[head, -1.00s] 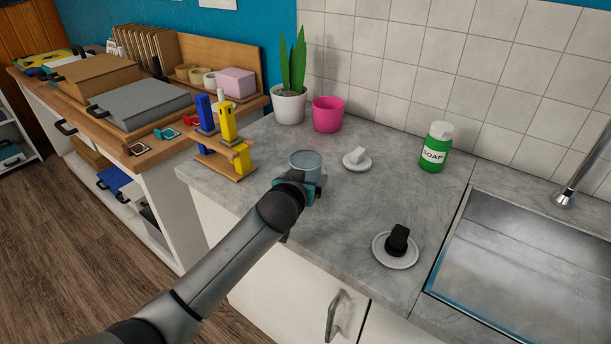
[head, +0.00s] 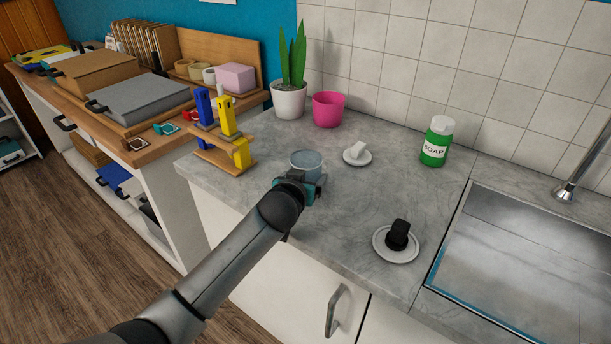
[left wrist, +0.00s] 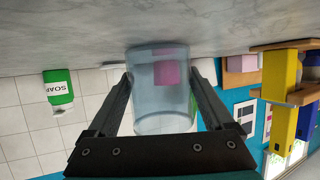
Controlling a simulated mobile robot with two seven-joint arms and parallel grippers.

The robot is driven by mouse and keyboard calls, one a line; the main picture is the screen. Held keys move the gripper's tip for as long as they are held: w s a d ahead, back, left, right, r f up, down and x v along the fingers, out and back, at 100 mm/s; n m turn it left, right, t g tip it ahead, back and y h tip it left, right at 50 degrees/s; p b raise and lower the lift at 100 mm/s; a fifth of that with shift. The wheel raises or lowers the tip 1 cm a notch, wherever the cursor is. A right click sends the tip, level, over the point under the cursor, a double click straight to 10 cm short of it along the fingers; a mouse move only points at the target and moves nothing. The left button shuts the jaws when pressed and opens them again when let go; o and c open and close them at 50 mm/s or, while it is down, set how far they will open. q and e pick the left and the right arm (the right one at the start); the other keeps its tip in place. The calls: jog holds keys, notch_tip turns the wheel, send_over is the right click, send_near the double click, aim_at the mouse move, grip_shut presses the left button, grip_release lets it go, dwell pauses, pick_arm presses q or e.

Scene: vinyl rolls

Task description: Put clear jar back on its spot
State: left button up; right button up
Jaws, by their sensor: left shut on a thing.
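The clear jar (head: 306,162) is at the left part of the grey marble counter (head: 340,222), near its front edge. It is see-through with a bluish tint and looks upright. My left gripper (head: 308,180) is shut on it from the front. In the left wrist view the jar (left wrist: 160,90) sits between the two fingers of my left gripper (left wrist: 160,105), with a pink shape showing through it. That view is upside down, and the jar's base is at or very near the counter. I cannot tell whether it touches. My right gripper is not in view.
A wooden stand with blue and yellow tools (head: 228,145) is left of the jar. Behind are a pink pot (head: 328,110) and a white-potted plant (head: 289,100). Two small dishes (head: 357,155) (head: 396,245), a soap bottle (head: 437,142) and the sink (head: 530,260) lie right.

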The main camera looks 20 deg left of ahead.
pick_arm(q)
jog(key=shift+f, duration=0.1)
dwell(0.3)
jog(key=o, duration=1.3)
jog(key=shift+s+d+p, duration=0.1)
jog(key=shift+s+p, duration=1.55)
jog(key=shift+s, duration=0.55)
jog(key=shift+s+p, duration=1.1)
jog(key=shift+s, duration=1.2)
jog(key=shift+d, duration=0.1)
